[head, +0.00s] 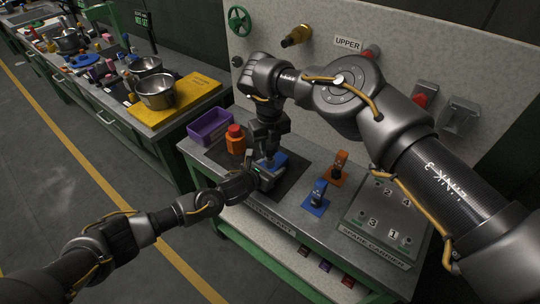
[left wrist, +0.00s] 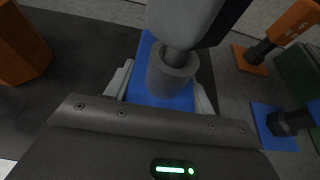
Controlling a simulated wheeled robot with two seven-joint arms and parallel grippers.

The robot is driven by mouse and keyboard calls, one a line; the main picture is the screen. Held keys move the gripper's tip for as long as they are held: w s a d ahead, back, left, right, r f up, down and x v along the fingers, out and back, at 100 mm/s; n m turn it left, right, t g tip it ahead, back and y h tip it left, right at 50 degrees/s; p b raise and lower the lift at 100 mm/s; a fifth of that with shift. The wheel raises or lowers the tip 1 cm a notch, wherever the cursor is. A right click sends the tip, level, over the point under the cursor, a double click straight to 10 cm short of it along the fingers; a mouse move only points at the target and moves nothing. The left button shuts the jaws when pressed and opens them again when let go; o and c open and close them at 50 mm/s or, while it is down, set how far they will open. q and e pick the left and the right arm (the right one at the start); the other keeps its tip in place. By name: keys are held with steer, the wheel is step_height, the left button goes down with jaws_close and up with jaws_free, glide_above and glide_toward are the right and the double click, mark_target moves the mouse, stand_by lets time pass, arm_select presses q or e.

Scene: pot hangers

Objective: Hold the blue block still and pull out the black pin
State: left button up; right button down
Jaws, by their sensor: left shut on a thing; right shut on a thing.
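The blue block (head: 279,160) sits on a dark mat at the left of the workbench. My left gripper (head: 268,176) is shut on it from the front; in the left wrist view light grey fingers flank the block (left wrist: 152,60). A dark rod (left wrist: 178,54), which looks like the black pin, stands in a round grey collar (left wrist: 170,82) on the block. My right gripper (head: 269,152) comes down from above and is shut on the pin's upper part. The pin is hidden in the head view. How far it sits in the collar I cannot tell.
A wall with valves rises behind.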

mark_target(270, 147)
steer(key=shift+r, duration=2.7)
arm_select(q)
steer(key=o, duration=1.5)
steer(key=shift+s+a, duration=0.1)
steer(key=v, duration=1.2)
steer(key=shift+f, duration=0.1)
